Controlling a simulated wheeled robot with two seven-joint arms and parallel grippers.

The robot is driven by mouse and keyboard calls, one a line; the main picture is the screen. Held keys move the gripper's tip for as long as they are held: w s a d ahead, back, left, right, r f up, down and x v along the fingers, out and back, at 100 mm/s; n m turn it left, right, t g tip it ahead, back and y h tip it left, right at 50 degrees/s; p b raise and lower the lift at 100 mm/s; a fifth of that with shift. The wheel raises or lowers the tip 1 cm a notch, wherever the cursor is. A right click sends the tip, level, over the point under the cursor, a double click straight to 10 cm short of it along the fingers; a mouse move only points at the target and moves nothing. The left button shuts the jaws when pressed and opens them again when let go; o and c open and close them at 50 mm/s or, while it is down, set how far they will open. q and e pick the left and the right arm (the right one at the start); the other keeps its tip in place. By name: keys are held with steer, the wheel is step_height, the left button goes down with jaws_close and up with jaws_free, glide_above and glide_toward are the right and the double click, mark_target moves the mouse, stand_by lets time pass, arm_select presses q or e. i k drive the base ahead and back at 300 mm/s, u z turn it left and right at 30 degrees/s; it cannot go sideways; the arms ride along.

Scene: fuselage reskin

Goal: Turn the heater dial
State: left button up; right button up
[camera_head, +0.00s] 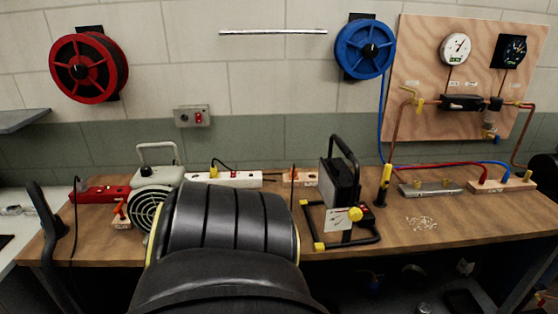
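The heater (159,177) is a pale grey-green box with a carry handle on top and a round black fan grille in front. It stands on the left part of the workbench. A small dark round knob (146,171), which looks like the dial, sits on its upper front above the grille. A large black ribbed arm part of mine fills the lower middle and covers the heater's lower right side. I can make out neither my left nor my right gripper. Whether one is hidden behind this arm part I cannot tell.
The wooden workbench (440,236) holds a red tool case (98,194), a white power strip (222,179), a black work lamp (341,184) and a yellow-black tool (385,182). Red (88,69) and blue (364,48) hose reels hang on the wall. The bench's front right is mostly clear.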

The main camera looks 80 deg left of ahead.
mark_target(145, 171)
steer(key=k, duration=0.3)
steer(key=u, duration=3.3)
